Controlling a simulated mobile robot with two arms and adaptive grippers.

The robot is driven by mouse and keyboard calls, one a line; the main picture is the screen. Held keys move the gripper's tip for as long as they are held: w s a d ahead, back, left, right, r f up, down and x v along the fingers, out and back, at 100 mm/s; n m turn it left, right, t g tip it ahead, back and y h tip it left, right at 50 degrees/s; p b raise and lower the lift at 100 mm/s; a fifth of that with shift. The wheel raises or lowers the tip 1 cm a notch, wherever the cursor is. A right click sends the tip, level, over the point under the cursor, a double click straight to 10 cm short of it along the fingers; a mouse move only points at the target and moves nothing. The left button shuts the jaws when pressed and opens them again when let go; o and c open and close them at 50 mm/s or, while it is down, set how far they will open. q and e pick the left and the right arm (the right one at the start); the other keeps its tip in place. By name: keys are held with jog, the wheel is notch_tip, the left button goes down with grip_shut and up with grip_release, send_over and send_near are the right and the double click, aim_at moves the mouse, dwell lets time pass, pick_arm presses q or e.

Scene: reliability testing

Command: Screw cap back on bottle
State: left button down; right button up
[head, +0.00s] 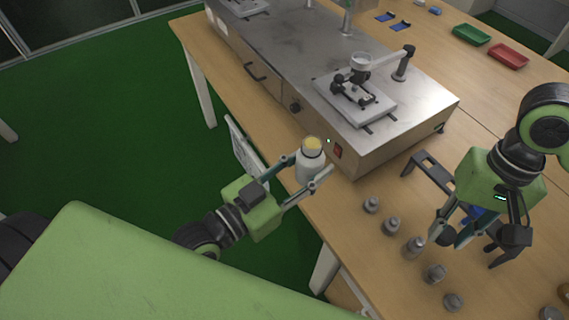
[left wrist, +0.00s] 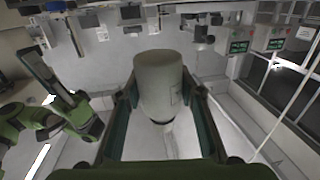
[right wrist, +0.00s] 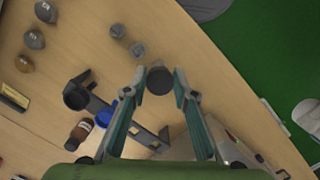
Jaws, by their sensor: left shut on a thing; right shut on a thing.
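A white bottle (head: 311,165) with a yellowish top stands upright in my left gripper (head: 307,181), beyond the table's near-left edge. Its pale side fills the middle of the left wrist view (left wrist: 160,85), between the fingers of my left gripper (left wrist: 163,102). My right gripper (head: 449,236) is low over the table, far to the right of the bottle. In the right wrist view its fingers (right wrist: 160,88) are shut on a dark, round, cap-like piece (right wrist: 159,80). That view shows only its flat round face. The cap and bottle are well apart.
Several grey weights (head: 391,226) stand in a row beside the right gripper. A black stand (head: 432,168) is close to it. A steel machine (head: 375,135) fills the back of the table.

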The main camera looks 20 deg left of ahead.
pick_arm(q)
jog(key=shift+w+d+r+m+g+h, duration=0.1)
jog(key=shift+w+d+m+g+h, duration=0.15)
jog(key=shift+d+m+g+h, duration=0.25)
jog(key=shift+w+d+f+m+g+h, duration=0.15)
jog(key=shift+w+d+h, duration=0.2)
jog(key=shift+d, duration=0.35)
jog(key=shift+w+d+r+m+g+h, duration=0.15)
jog(key=shift+w+d+m+g+h, duration=0.1)
jog(key=shift+d+m+h, duration=0.25)
jog(key=shift+s+d, duration=0.1)
pick_arm(e)
jog(key=w+a+r+m, duration=0.2)
jog(key=a+r, duration=0.6)
jog(key=a, duration=0.4)
jog(key=w+a+r+m, duration=0.3)
jog(key=a+r, duration=0.6)
jog(key=a, duration=0.3)
jog(key=shift+w+y, duration=0.3)
jog(key=shift+w, duration=0.3)
notch_tip(320, 180, down, 4)
